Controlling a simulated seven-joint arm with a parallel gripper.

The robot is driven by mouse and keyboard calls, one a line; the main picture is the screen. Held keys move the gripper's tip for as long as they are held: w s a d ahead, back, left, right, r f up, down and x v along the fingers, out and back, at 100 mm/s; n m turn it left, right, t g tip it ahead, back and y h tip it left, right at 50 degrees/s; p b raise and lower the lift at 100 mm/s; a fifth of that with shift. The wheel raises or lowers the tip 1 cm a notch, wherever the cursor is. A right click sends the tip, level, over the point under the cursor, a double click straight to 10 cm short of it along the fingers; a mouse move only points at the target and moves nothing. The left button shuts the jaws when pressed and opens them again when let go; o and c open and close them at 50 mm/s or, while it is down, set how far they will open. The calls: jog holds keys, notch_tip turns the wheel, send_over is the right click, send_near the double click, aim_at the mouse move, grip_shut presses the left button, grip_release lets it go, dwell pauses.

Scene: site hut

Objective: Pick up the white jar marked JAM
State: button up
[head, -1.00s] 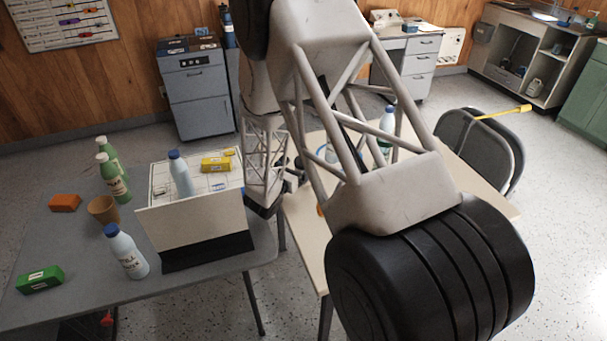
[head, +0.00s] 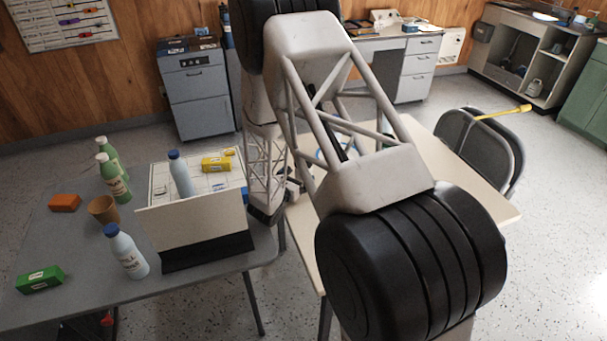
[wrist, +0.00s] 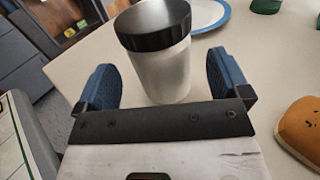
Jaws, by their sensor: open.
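In the wrist view a pale, whitish cylinder with a black band around its top (wrist: 160,72) stands upright on the cream table. No JAM marking shows on the side facing me, so I cannot confirm its label. My gripper (wrist: 162,78) is open, with one blue finger on each side of this cylinder. The cylinder is between or just beyond the fingertips, and I see no clear contact. In the head view my arm covers most of the cream table (head: 463,185), and I cannot make out the jar there.
A blue-rimmed plate (wrist: 222,20) lies just behind the cylinder. A tan, rounded item (wrist: 302,130) is right of my gripper. The grey table (head: 75,235) at left holds bottles, a brown cup (head: 103,209) and a white box (head: 190,218). Folding chairs (head: 480,145) stand at right.

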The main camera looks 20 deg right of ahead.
jog(key=shift+x, duration=1.95)
jog(key=shift+c, duration=0.2)
jog(key=c, duration=1.2)
jog(key=shift+o, duration=0.2)
jog(key=shift+r, duration=0.15)
jog(key=shift+r, duration=4.9)
